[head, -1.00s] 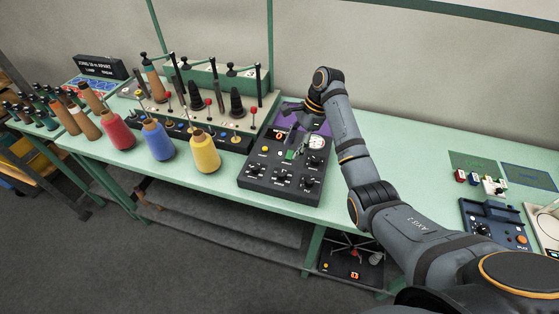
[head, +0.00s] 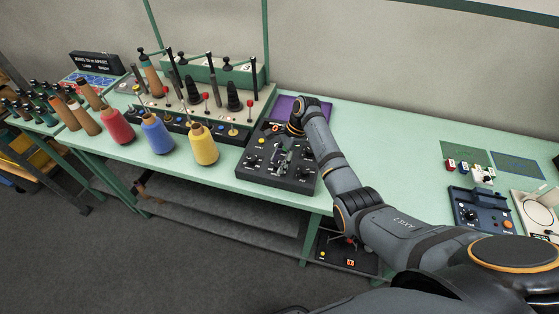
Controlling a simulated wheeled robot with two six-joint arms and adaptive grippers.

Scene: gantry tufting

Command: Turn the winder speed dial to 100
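The dark control panel (head: 245,178) lies on the green bench, with several black knobs on its face. One knob (head: 252,160) sits at its left, and others line its near part. The labels are too small to read, so I cannot tell which knob is the winder speed dial. My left gripper is out of view.
Yarn cones, red (head: 117,126), blue (head: 157,136) and yellow (head: 203,146), stand left of the panel. A winder rack (head: 262,97) with several spindles is behind them. A blue device (head: 481,210) is at the right. The bench (head: 400,150) between is mostly clear.

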